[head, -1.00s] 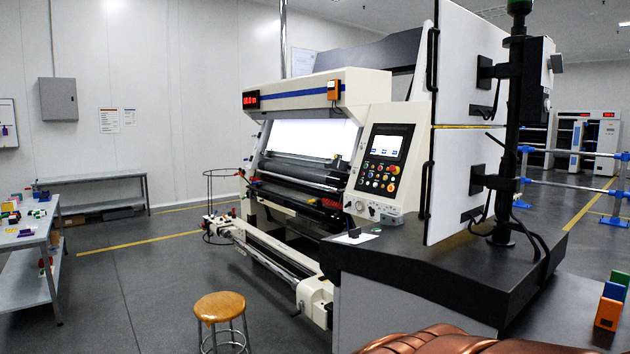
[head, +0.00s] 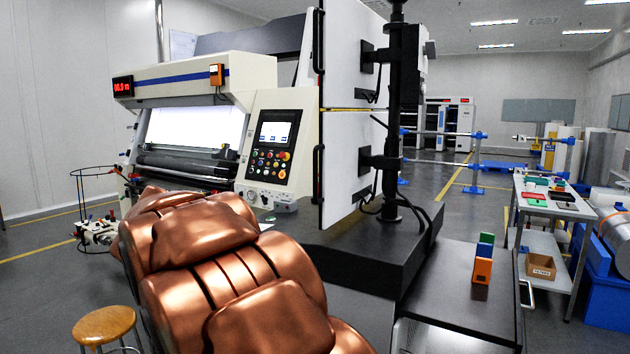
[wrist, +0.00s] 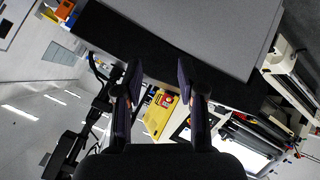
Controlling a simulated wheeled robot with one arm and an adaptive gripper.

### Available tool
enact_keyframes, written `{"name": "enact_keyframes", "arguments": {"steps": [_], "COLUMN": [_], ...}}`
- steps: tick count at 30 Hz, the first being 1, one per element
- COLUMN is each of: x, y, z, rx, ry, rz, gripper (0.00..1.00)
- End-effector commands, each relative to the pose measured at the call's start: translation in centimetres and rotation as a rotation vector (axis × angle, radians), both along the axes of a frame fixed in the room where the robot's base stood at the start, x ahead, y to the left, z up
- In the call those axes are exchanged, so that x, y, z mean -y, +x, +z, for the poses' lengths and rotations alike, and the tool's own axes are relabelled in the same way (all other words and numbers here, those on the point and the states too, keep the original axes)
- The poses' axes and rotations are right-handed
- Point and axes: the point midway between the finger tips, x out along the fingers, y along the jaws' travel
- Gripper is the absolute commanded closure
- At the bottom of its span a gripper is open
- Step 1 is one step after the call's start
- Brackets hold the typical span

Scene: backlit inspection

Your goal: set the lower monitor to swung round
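The lower monitor (head: 346,168) is a flat panel on a black pole (head: 405,120) in the head view. Its pale grey face shows at a slant, with a black handle (head: 317,160) along its left edge and a bracket and cables at its right. The upper monitor (head: 343,55) hangs just above it, split from it by a thin yellow line. My gripper (wrist: 160,85) shows in the wrist view, its two fingers apart with nothing between them. My copper arm hides the gripper in the head view. I cannot clearly make out the lower monitor in the wrist view.
The black-topped desk (head: 372,262) stands under the pole. Coloured blocks (head: 482,262) stand on a dark surface to its right. The inspection machine (head: 190,100) with its control panel (head: 272,150) is at left. A wooden stool (head: 104,325) is at front left. Floor beyond the desk is open.

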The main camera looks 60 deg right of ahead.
Motion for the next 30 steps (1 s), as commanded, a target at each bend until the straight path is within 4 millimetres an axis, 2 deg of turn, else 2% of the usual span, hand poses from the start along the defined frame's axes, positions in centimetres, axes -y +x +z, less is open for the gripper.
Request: {"name": "enact_keyframes", "arguments": {"steps": [1,6,10,15,21,26,30], "x": [2.4,9.5,13.5,16.6,17.9,19.4,21.5], "y": [1.1,4.1,5.7,7.0,7.4,7.2,6.9], "z": [1.6,8.1,12.5,16.6,18.7,19.0,19.0], "rx": [0.046,0.235,0.374,0.511,0.576,0.581,0.579], "ry": [-0.074,-0.334,-0.51,-0.67,-0.745,-0.748,-0.745], "rz": [-0.05,-0.186,-0.253,-0.294,-0.305,-0.306,-0.305], "gripper": [0.61,0.61,0.61,0.61,0.61,0.61,0.61]}}
